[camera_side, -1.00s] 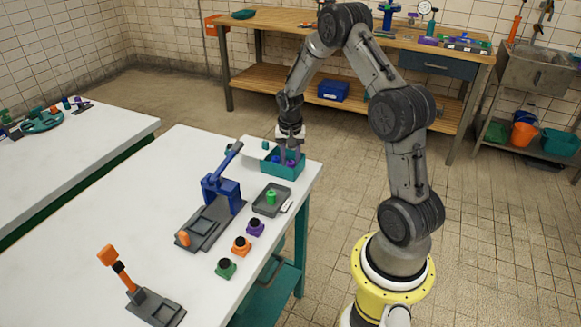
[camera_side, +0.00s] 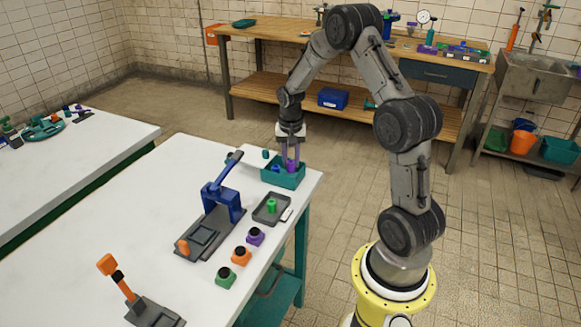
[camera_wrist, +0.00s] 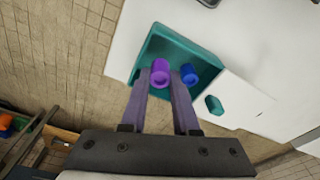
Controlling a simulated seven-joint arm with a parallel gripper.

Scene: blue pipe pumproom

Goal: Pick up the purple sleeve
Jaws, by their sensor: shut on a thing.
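The purple sleeve (camera_wrist: 160,72) is a short hollow cylinder between my fingertips in the wrist view. My gripper (camera_side: 291,166) reaches down over the teal bin (camera_side: 298,182) and is shut on the sleeve (camera_side: 291,165). In the wrist view my gripper (camera_wrist: 162,78) holds it with both fingers, over the bin's inside. A blue sleeve (camera_wrist: 189,74) stands close to the right finger, inside the bin (camera_wrist: 148,58). Whether the purple sleeve touches the bin floor cannot be told.
A teal piece (camera_wrist: 214,105) sits on a white surface beside the bin. A grey tray (camera_side: 259,213) with a green sleeve (camera_side: 271,205) lies in front of the bin. A blue lever press (camera_side: 222,196) stands to the left. The table's right edge is close.

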